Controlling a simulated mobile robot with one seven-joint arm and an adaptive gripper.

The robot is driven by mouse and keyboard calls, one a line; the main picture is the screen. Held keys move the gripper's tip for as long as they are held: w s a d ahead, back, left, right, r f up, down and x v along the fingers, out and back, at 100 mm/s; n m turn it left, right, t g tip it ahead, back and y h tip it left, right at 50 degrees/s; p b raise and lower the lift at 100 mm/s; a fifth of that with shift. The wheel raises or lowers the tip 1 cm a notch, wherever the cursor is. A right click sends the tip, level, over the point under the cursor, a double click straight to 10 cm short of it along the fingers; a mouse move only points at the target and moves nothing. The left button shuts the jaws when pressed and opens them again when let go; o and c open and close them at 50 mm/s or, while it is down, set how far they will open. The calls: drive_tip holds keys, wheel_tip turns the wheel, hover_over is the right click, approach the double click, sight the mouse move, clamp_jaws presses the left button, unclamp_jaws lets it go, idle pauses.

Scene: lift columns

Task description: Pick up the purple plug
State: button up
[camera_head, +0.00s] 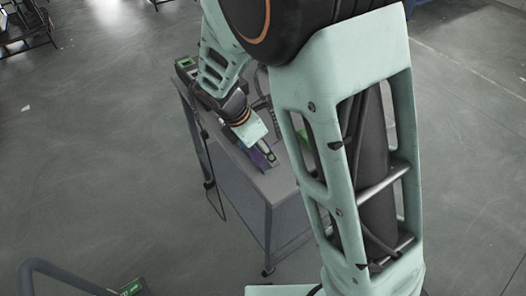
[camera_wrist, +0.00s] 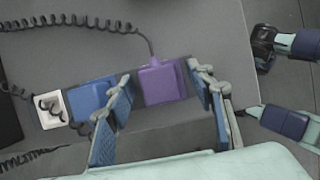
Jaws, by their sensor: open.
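The purple plug (camera_wrist: 161,82) is a boxy block with a dark coiled cord at its back, on the grey table in the wrist view. In the head view a bit of purple (camera_head: 260,159) shows beside my gripper near the table's front edge. My gripper (camera_wrist: 160,108) is open, with one blue-padded finger left of the plug and one right of it. The plug lies between the fingers, with a small gap visible on each side. Whether the pads touch it I cannot tell. In the head view my gripper (camera_head: 262,154) points down at the table top.
A blue block (camera_wrist: 92,97) and a white socket-like piece (camera_wrist: 50,107) stand left of the plug. Coiled dark cords (camera_wrist: 70,21) cross the grey table (camera_wrist: 205,22). The table (camera_head: 236,190) has legs on castors, with open floor around it. A green-fronted box (camera_head: 185,64) sits at its far corner.

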drive_tip(key=c, duration=1.2)
drive_tip(key=shift+o, duration=0.2)
drive_tip(key=shift+r, duration=0.55)
wheel_tip(320, 180, up, 3)
drive_tip(key=shift+w+a+f+p, duration=0.1)
drive_tip(key=shift+f+p, duration=0.1)
drive_tip(key=shift+p, duration=0.1)
drive_tip(key=w+a+r+p, duration=0.1)
drive_tip(key=w+a+r, duration=0.3)
drive_tip(key=a+r, duration=0.5)
drive_tip(key=a, duration=0.4)
drive_tip(key=shift+w+r, duration=0.15)
